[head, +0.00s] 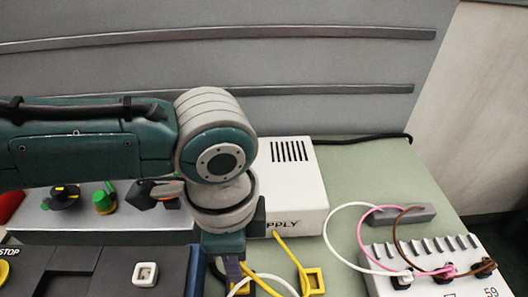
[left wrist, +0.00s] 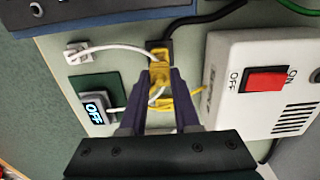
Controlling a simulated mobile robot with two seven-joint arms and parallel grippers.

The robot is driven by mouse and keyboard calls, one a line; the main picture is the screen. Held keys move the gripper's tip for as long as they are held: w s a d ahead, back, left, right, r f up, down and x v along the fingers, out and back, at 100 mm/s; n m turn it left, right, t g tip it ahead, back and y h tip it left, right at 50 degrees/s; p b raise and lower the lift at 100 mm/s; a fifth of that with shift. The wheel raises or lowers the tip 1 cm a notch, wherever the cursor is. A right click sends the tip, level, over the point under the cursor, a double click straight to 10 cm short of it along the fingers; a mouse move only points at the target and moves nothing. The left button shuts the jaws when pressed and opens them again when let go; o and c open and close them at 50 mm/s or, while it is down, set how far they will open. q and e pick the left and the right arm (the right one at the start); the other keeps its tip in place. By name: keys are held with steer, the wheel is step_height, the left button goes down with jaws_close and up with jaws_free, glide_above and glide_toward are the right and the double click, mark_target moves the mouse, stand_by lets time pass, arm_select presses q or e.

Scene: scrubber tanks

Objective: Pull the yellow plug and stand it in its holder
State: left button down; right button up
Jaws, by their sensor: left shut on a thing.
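My left gripper (head: 232,272) hangs down in front of the white supply box. It is shut on the yellow plug (left wrist: 160,72), which shows between the fingertips in the left wrist view. In the head view the arm and fingers hide most of the plug. A yellow square frame with a dark opening (head: 315,281), possibly the holder, stands just to the right of the gripper. A yellow cable (head: 288,248) runs from the supply box toward this frame. I cannot tell whether the plug is clear of its socket. My right gripper is not in view.
The white supply box (head: 305,190) has a red switch (left wrist: 267,80). A white cable (left wrist: 115,48) and an OFF display (left wrist: 94,108) lie close to the fingers. A socket block (head: 425,272) with white, pink and brown cables stands at right. A dark blue panel (head: 70,270) is at left.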

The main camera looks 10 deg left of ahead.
arm_select(q)
steer(key=w+d+b, duration=0.3)
steer(key=d+b, duration=0.5)
steer(key=d, duration=0.3)
steer(key=shift+w+d, duration=0.15)
steer(key=shift+d, duration=0.15)
steer(key=shift+f, duration=0.1)
steer(key=shift+f+b, duration=1.55)
steer(key=shift+f, duration=0.6)
